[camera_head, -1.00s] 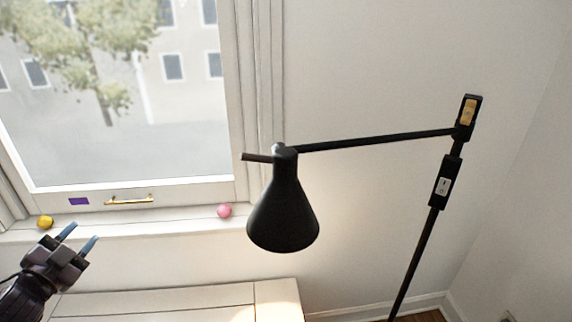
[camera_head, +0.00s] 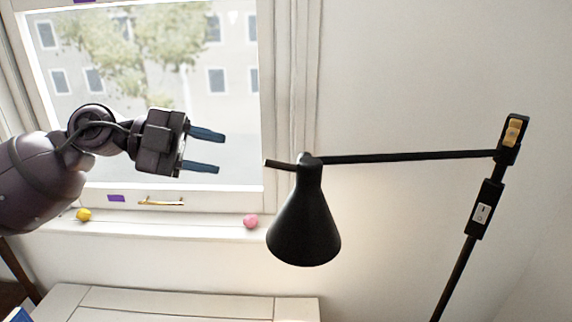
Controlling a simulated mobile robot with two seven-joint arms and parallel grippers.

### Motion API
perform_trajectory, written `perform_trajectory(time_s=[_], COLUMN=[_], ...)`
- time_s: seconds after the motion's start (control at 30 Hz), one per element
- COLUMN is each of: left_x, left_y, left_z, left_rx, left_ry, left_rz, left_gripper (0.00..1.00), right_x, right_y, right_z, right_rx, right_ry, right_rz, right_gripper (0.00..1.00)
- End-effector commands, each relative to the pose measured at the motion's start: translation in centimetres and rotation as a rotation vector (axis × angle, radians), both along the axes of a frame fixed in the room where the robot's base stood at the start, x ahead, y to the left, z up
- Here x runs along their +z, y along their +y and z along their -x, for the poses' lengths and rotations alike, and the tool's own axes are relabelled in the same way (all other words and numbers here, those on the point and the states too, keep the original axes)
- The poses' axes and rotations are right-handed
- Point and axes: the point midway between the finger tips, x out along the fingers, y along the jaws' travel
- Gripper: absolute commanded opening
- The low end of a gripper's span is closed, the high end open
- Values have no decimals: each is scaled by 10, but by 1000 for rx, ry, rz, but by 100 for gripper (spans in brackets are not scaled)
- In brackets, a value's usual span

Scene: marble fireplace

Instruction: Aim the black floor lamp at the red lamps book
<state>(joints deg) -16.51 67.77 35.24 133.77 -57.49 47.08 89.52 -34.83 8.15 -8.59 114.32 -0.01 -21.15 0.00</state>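The black floor lamp (camera_head: 305,222) has a cone shade pointing down, with a short handle (camera_head: 280,165) sticking out to the left at its top. A thin horizontal arm (camera_head: 410,157) joins the shade to the upright pole (camera_head: 462,268) at the right. My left gripper (camera_head: 208,152) is open and empty, its two blue fingers pointing right toward the handle, with a gap between them. The red lamps book cannot be seen. My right gripper is out of view.
A window with a white sill (camera_head: 180,226) is behind my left arm. A yellow object (camera_head: 84,215) and a pink ball (camera_head: 251,221) sit on the sill. A white panelled surface (camera_head: 180,305) is below. A blue object (camera_head: 18,315) shows at the bottom left corner.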

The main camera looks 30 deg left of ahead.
Motion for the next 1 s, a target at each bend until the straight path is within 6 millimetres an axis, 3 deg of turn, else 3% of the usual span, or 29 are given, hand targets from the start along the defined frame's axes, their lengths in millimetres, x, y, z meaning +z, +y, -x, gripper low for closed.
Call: perform_trajectory(time_s=[0.17, 1.0], left_x=[-1, -22], left_y=[-5, -78], left_z=[-4, -55], left_rx=[4, 4], left_ry=[20, 16], left_rz=[15, 17], left_gripper=[39, 39], right_x=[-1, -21], right_y=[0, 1], right_z=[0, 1], right_rx=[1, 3], right_ry=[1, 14], right_rz=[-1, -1], right_gripper=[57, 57])
